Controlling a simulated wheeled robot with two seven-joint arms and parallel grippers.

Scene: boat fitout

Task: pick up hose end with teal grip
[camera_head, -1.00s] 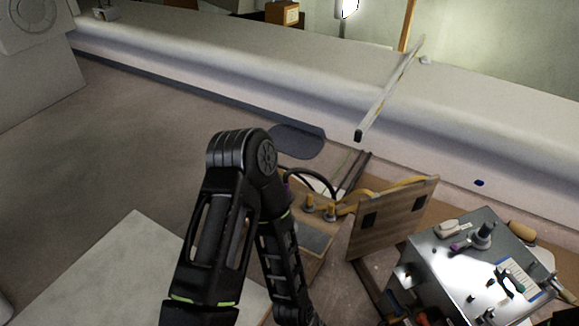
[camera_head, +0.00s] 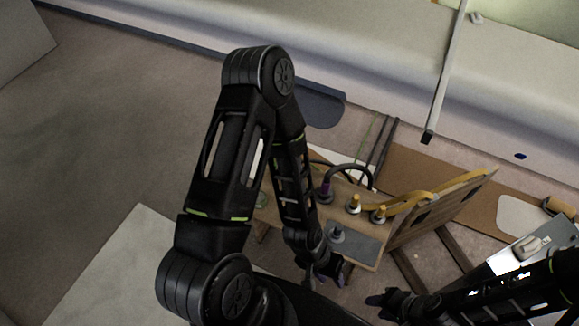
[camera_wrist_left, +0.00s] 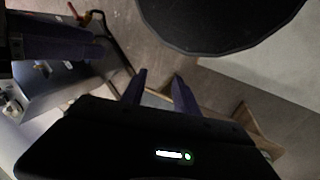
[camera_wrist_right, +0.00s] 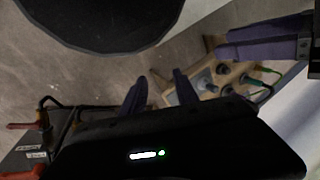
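I cannot make out a teal grip for certain. A hose end with a purple grip (camera_head: 325,190) and a black hose stands upright on the wooden bench (camera_head: 367,256). Two fittings with yellow hoses (camera_head: 378,213) stand to its right. A small pale green thing (camera_head: 262,200) shows at the bench's left end, partly behind my left arm. My left gripper (camera_head: 328,272) is over the bench's front edge; its fingers are apart and empty in the left wrist view (camera_wrist_left: 160,88). My right gripper (camera_head: 380,306) is right of it, also open and empty in the right wrist view (camera_wrist_right: 160,88).
A grey plate (camera_head: 365,245) and a grey fitting (camera_head: 337,232) are on the bench. An upright wooden board (camera_head: 440,210) edges its right side. A metal toolbox (camera_head: 510,262) stands at right, partly hidden by my right arm. The two grippers are close together.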

